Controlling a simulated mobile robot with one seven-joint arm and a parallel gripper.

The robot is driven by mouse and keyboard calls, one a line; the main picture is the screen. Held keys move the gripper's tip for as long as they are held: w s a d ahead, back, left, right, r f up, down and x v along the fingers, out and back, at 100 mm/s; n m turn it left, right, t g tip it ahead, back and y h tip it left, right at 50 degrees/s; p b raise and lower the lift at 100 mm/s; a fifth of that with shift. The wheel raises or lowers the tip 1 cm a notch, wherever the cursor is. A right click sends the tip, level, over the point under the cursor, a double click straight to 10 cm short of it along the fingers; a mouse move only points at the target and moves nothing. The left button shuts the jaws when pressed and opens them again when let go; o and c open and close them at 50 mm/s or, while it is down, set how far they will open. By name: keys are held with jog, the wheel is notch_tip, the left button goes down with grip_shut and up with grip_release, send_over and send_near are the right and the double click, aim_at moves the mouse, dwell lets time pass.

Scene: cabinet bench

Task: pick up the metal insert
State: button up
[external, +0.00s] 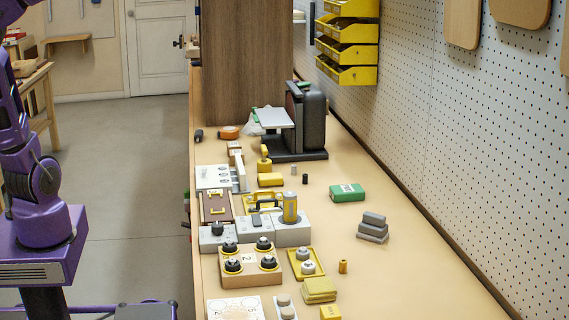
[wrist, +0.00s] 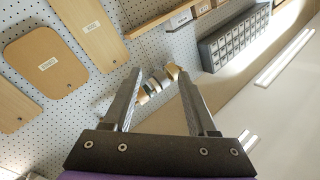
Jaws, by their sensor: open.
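A small grey metallic cylinder (external: 294,171), which may be the metal insert, stands on the bench in front of the black machine. A similar dark cylinder (external: 305,179) stands beside it, and a small brass-coloured cylinder (external: 343,267) stands nearer the front; I cannot tell for certain which is the insert. My gripper (wrist: 160,75) is open and empty in the wrist view, pointing at the pegboard. None of these cylinders shows in that view. In the external view my arm is at the left edge, off the bench, and the gripper is out of frame.
The black machine (external: 307,120) and a tall wooden cabinet (external: 240,60) stand at the back. A green box (external: 347,192), grey blocks (external: 373,228) and a knob block (external: 250,278) stand on the bench. The bench's right side is mostly clear. Yellow bins (external: 347,53) hang on the pegboard.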

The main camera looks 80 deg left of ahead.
jog(key=s+a+r+n+t+y+p, duration=0.1)
jog(key=s+a+r+t, duration=0.2)
jog(key=r, duration=0.9)
jog(key=s+a+r+t+y+p, duration=0.1)
jog(key=a+r+t, duration=0.3)
jog(key=r, duration=0.9)
jog(key=w+a+f+n+g+h, duration=0.2)
jog(key=w+a+f+g, duration=0.45)
jog(key=f, duration=0.65)
jog(key=w+a+f+h+b, duration=0.1)
jog(key=w+a+f+h, duration=0.15)
jog(key=w+f, duration=0.75)
jog(key=m+g+h+b, duration=0.2)
jog(key=m+g+h, duration=0.4)
jog(key=g, duration=0.6)
send_over(341, 261)
jog(key=s, duration=0.2)
jog(key=shift+n+h, duration=0.65)
jog(key=shift+n, duration=0.05)
jog(key=f, duration=6.8)
jog(key=shift+s+a+f, duration=0.1)
jog(key=shift+a+f, duration=0.3)
jog(key=shift+d+b+x, duration=0.15)
jog(key=shift+x, duration=1.3)
jog(key=shift+d+b+x, duration=0.1)
jog(key=shift+b+x, duration=0.05)
jog(key=shift+x, duration=1.25)
jog(key=shift+s, duration=0.15)
grip_shut()
